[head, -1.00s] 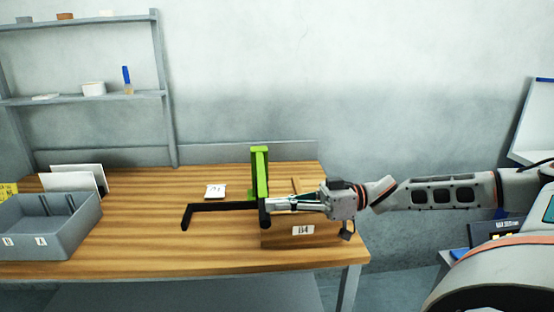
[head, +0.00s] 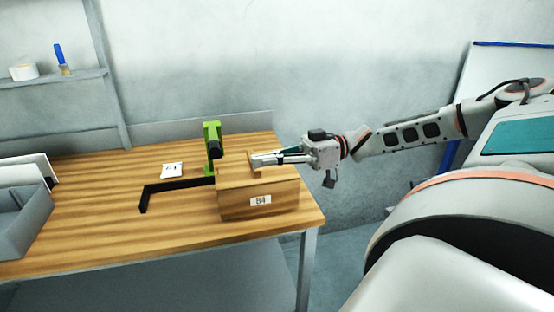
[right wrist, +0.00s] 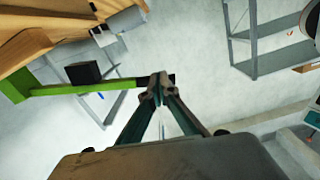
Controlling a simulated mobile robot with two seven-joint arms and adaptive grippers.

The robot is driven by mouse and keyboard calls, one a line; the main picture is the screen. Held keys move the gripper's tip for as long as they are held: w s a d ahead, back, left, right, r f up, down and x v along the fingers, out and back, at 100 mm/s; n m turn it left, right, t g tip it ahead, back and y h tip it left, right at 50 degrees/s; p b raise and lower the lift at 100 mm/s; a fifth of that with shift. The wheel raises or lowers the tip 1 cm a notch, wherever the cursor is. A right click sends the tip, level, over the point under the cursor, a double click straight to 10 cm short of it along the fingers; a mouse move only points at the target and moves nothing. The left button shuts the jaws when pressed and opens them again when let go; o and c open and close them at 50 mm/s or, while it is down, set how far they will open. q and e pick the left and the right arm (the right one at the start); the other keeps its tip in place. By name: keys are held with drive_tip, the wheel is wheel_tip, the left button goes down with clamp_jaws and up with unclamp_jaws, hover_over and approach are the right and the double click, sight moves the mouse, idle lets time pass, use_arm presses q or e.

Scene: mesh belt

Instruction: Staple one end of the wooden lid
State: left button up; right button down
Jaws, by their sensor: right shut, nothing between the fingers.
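A wooden box (head: 232,204) labelled B4 stands at the right end of the table. Its wooden lid (head: 236,179) lies on top, with a raised wooden strip across it. A green stapler stand (head: 209,129) rises upright behind the box's left end, with a black head (head: 214,150). It also shows in the right wrist view as a green bar (right wrist: 50,89) with a black block (right wrist: 83,72). My right gripper (head: 256,160) is shut and empty, level over the lid and right of the black head. Its fingertips (right wrist: 158,84) overlap the stand's end in the wrist view. My left gripper is not visible.
A black L-shaped bracket (head: 165,187) lies on the table, left of the box. A small white card (head: 172,170) lies behind it. A grey bin (head: 25,222) stands at the left. The front middle of the table (head: 130,235) is clear.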

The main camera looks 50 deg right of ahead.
drive_tip(key=shift+v, duration=1.6)
drive_tip(key=shift+r, duration=0.1)
